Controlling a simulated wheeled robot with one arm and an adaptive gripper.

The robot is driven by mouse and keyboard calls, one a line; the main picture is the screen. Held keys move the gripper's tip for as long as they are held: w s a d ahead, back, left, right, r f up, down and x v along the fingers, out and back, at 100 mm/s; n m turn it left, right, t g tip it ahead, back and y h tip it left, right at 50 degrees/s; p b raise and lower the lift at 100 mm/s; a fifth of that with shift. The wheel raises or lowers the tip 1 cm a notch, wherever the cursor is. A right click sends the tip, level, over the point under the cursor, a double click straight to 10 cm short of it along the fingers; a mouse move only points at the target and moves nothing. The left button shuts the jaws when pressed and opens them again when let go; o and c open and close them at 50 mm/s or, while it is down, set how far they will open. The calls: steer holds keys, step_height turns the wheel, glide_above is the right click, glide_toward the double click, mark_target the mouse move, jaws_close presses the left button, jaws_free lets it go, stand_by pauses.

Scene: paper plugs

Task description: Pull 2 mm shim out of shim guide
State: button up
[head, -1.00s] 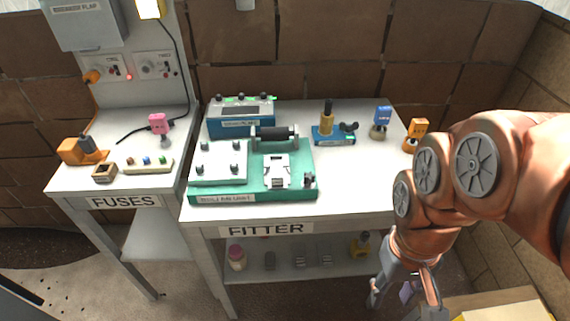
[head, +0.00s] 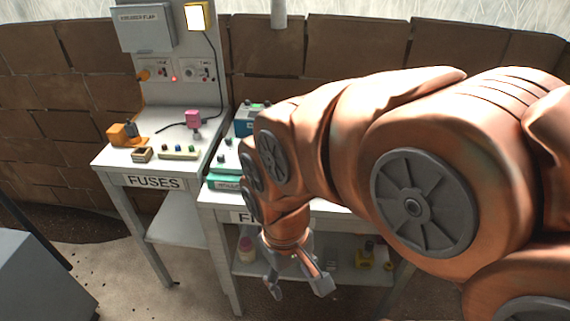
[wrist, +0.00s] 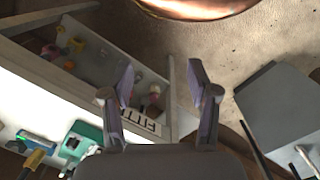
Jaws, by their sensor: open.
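I cannot make out the 2 mm shim or the shim guide; my arm hides most of the FITTER table top in the head view. A strip of the green station (head: 225,182) shows left of my arm, and part of it shows at lower left in the wrist view (wrist: 82,140). My gripper (head: 298,286) hangs in front of the FITTER table, at about lower shelf height in the picture. In the wrist view its two fingers (wrist: 162,80) are spread apart with nothing between them.
The FITTER table (head: 228,204) has a lower shelf with a pink-lidded jar (head: 246,250) and a yellow item (head: 364,258). The FUSES table (head: 112,168) stands to the left. A grey box (head: 30,270) is at lower left. Floor between is clear.

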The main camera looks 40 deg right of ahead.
steer(key=w+d+r+n+t+h+b, duration=0.1)
steer(key=w+d+r+t, duration=0.35)
steer(key=w+d, duration=0.7)
steer(key=w+d+r+n+t+h, duration=0.1)
steer(key=w+d+r+n+t, duration=0.15)
steer(key=w+d+t, duration=0.8)
steer(key=w+d+r+n+g+h+b, duration=0.1)
steer(key=w+d+r, duration=0.55)
steer(key=w, duration=1.05)
steer(key=s+a+f+n+g+y, duration=0.1)
steer(key=s+f+y, duration=0.3)
steer(key=f, duration=0.1)
steer(key=s+a+f+n+g+y+b, duration=0.1)
steer(key=s+f+n+y, duration=0.1)
steer(key=s+f+y, duration=0.3)
steer(key=s+a+f+n+g+y, duration=0.1)
steer(key=s+f+n+y, duration=0.1)
steer(key=s+f+y, duration=0.2)
steer(key=shift+s+a+f+n+g+y, duration=0.2)
steer(key=shift+s+f, duration=0.15)
steer(key=shift+f, duration=0.25)
steer(key=shift+s+a+f+n+g+y, duration=0.1)
steer(key=shift+s+f+g, duration=0.1)
steer(key=shift+s+f, duration=0.25)
steer(key=shift+w+a+f, duration=0.3)
steer(key=shift+a, duration=0.1)
steer(key=shift+p+x, duration=0.3)
steer(key=shift+x, duration=3.1)
